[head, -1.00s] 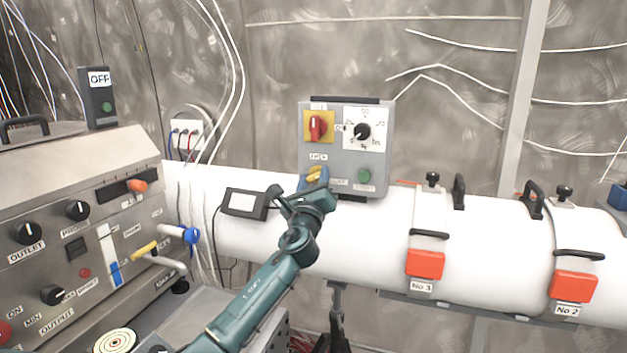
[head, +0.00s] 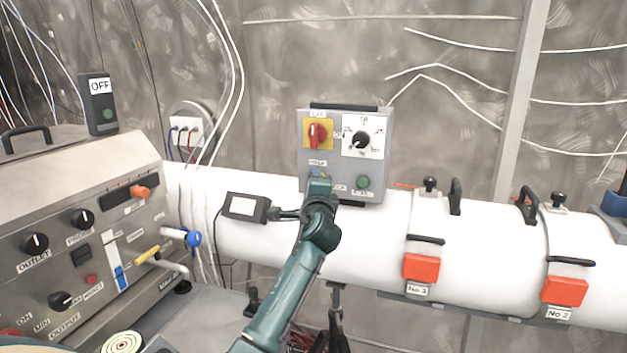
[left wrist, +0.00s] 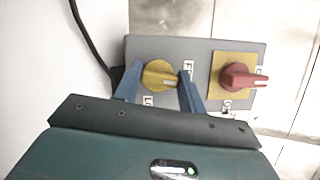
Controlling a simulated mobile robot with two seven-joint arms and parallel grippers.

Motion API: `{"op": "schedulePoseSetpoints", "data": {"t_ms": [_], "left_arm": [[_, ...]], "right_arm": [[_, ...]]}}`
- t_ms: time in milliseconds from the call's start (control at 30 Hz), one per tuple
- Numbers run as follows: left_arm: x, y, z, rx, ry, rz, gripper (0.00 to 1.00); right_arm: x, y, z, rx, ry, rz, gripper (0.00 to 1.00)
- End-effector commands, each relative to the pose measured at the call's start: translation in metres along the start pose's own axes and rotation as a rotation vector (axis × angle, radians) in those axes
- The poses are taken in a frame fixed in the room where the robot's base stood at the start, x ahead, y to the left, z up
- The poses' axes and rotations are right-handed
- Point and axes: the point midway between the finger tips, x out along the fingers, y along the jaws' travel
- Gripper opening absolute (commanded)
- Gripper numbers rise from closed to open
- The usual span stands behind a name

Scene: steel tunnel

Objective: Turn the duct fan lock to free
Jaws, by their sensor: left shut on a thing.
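A grey control box (head: 341,155) stands above the white duct. In the left wrist view, its yellow knob (left wrist: 160,75) sits between the two blue fingers of my left gripper (left wrist: 158,92), which is shut on it. The knob's pale pointer mark faces right in that view, toward the red switch. White labels beside the knob are partly covered; one seems to begin with "LO". In the head view my left gripper (head: 319,182) is at the box's lower left and hides the yellow knob. My right gripper is not in view.
Above the knob are a red rotary switch (head: 317,134) on a yellow plate and a black dial (head: 362,139). A green button (head: 362,182) is right of my gripper. A small screen device (head: 245,206) is to the left. Red-latched clamps (head: 421,267) circle the white duct (head: 375,240).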

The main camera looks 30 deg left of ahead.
Motion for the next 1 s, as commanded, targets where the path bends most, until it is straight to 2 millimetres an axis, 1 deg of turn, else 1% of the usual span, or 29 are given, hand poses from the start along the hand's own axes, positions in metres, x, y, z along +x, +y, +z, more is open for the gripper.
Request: {"op": "schedulePoseSetpoints", "data": {"t_ms": [167,400,933,967,1000], "left_arm": [[-0.0001,-0.0014,-0.0002,-0.096,0.001,0.042,0.17],[0.0000,-0.0004,-0.0002,-0.167,0.001,0.072,0.17],[0.0000,0.0004,0.0000,-0.191,0.000,0.080,0.17],[0.0000,0.0004,-0.0001,-0.191,0.000,0.080,0.41],[0.0000,0.0004,-0.0001,-0.191,0.000,0.080,0.44]], "right_arm": [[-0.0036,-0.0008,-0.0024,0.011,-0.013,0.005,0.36],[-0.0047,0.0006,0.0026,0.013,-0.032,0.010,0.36],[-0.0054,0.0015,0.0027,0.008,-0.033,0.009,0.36],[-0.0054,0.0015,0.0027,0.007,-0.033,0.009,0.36],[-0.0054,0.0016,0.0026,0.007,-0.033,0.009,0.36]]}}
